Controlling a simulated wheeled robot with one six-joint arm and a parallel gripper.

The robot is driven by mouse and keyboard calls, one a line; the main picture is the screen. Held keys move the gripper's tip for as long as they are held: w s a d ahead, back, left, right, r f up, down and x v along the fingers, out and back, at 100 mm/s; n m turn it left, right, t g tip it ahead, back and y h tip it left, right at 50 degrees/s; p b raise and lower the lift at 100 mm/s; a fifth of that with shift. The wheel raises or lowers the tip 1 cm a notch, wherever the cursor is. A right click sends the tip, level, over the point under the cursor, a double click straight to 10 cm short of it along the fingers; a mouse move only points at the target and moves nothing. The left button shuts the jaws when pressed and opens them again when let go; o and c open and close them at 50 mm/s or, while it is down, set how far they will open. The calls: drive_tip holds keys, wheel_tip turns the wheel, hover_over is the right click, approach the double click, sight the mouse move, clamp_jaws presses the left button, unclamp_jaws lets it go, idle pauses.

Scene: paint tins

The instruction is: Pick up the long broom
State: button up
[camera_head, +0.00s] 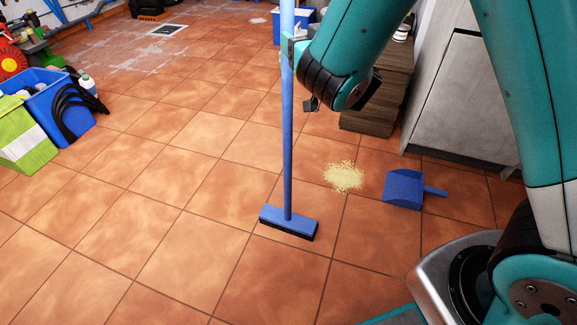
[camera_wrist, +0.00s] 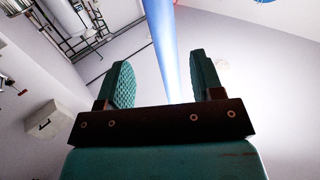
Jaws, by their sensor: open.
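The long broom (camera_head: 287,160) stands upright on the tiled floor, with a blue handle and a blue head (camera_head: 288,222) with dark bristles. Its top runs out of the head view. My gripper (camera_head: 289,50) is at the upper part of the handle, partly hidden by my own wrist. In the wrist view my gripper (camera_wrist: 160,85) has its two green pads apart. The blue handle (camera_wrist: 163,45) shows between them, nearer neither pad by much. I cannot tell whether a pad touches it.
A blue dustpan (camera_head: 404,189) and a pile of pale grains (camera_head: 344,176) lie on the floor right of the broom. Brown wooden steps (camera_head: 369,121) and a grey cabinet (camera_head: 460,95) stand behind. Blue (camera_head: 62,118) and green (camera_head: 24,150) containers stand at left. The floor left of the broom is clear.

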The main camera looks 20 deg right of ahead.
sight(290, 30)
drive_tip(key=w+p, duration=0.2)
drive_tip(key=w, duration=0.1)
drive_tip(key=shift+w+a, duration=0.1)
drive_tip(key=shift+a, duration=0.05)
drive_tip(key=w+p, duration=0.2)
drive_tip(key=w+a+p, duration=0.1)
drive_tip(key=w+p, duration=0.1)
drive_tip(key=shift+w+r+p, duration=0.2)
drive_tip(key=shift+w+p, duration=0.05)
drive_tip(key=shift+p, duration=0.15)
drive_tip(key=shift+w+f, duration=0.25)
drive_tip(key=shift+w, duration=0.05)
drive_tip(key=shift+r, duration=0.1)
drive_tip(key=c, duration=1)
